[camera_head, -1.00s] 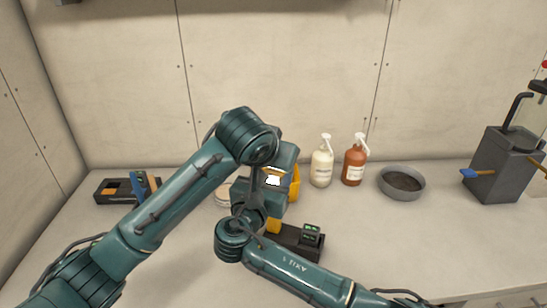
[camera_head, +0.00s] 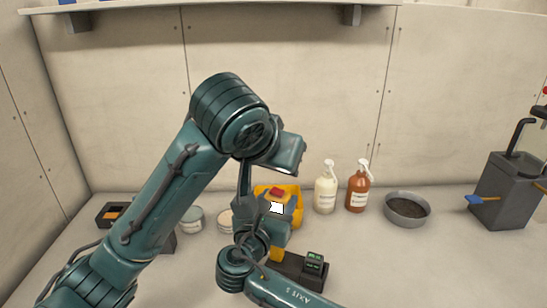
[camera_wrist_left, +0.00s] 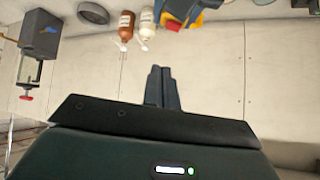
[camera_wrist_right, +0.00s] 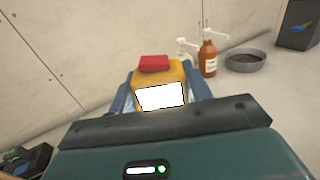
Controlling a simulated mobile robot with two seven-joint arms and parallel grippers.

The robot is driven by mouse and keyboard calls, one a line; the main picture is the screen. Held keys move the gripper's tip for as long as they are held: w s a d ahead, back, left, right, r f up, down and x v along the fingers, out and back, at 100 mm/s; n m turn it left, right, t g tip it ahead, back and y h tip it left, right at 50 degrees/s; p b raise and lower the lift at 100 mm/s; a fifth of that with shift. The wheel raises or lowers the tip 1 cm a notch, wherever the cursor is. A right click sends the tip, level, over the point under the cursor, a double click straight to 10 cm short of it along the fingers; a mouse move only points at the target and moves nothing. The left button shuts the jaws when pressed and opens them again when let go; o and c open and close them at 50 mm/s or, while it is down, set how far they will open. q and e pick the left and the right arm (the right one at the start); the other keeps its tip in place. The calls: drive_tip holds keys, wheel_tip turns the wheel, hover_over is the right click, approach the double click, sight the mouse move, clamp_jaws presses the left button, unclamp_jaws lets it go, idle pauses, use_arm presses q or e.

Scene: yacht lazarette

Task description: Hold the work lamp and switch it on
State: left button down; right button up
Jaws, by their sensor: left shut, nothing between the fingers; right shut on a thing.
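The work lamp (camera_head: 293,207) is a yellow block with a red button (camera_head: 277,191) on top and a bright white front panel; I cannot tell whether it is lit. It stands at the back middle of the bench. My right gripper (camera_wrist_right: 158,88) is shut on the lamp, one finger along each side. The lamp also shows upside down at the top of the left wrist view (camera_wrist_left: 194,18). My left gripper (camera_wrist_left: 162,72) is shut and empty, above the lamp and apart from the red button. In the head view its fingers are hidden behind my left arm.
A cream spray bottle (camera_head: 325,193) and a brown one (camera_head: 357,193) stand right of the lamp, then a grey bowl (camera_head: 407,208) and a dark grey unit (camera_head: 503,192). Tins (camera_head: 191,218) stand left.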

use_arm(q)
drive_tip(key=shift+v, duration=0.9)
use_arm(e)
drive_tip(key=shift+f, duration=0.1)
use_arm(q)
drive_tip(key=shift+d, duration=0.15)
use_arm(e)
drive_tip(key=o, duration=1.2)
drive_tip(key=shift+o, duration=0.2)
